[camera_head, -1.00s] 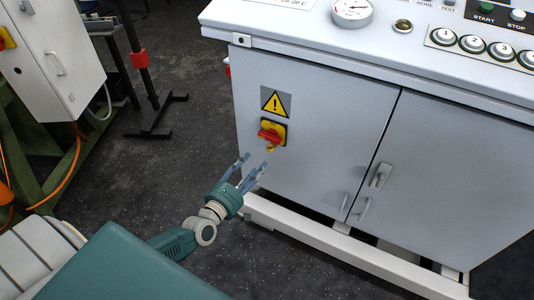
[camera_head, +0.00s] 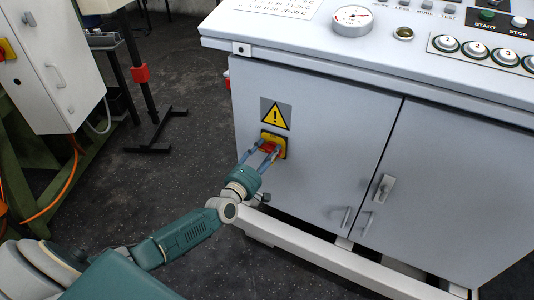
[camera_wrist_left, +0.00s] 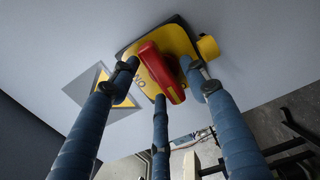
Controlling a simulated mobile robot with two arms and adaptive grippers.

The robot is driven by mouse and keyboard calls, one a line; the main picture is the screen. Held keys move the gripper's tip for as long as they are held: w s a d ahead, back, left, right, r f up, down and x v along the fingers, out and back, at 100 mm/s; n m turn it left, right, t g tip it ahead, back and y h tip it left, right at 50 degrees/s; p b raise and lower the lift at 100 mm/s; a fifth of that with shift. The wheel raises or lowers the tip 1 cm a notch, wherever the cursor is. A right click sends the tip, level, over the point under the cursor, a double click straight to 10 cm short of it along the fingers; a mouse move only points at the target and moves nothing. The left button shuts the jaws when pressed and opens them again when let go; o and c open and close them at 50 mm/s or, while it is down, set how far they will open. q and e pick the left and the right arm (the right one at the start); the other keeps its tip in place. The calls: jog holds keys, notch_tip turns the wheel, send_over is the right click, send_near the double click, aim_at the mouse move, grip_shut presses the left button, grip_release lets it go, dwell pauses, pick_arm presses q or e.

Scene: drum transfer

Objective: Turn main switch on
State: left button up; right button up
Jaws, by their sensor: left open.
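The main switch has a red handle (camera_wrist_left: 160,72) on a yellow plate (camera_wrist_left: 172,40); part of an "ON" mark shows beside the handle. In the head view the yellow plate (camera_head: 283,140) sits on the front of the grey cabinet, below a yellow warning sign (camera_head: 276,114), and fingers partly cover the red handle (camera_head: 269,149). My left gripper (camera_head: 258,152) is open at the switch. In the left wrist view its blue fingers (camera_wrist_left: 157,90) are spread around the handle; I cannot tell whether they touch it. My right gripper is not in view.
The grey cabinet (camera_head: 320,125) has door handles (camera_head: 383,189) to the right of the switch and a control top with a gauge (camera_head: 352,17) and buttons above. A white beam (camera_head: 320,259) runs low along its front. A black and red stand (camera_head: 140,73) is at left.

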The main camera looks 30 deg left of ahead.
pick_arm(q)
grip_shut()
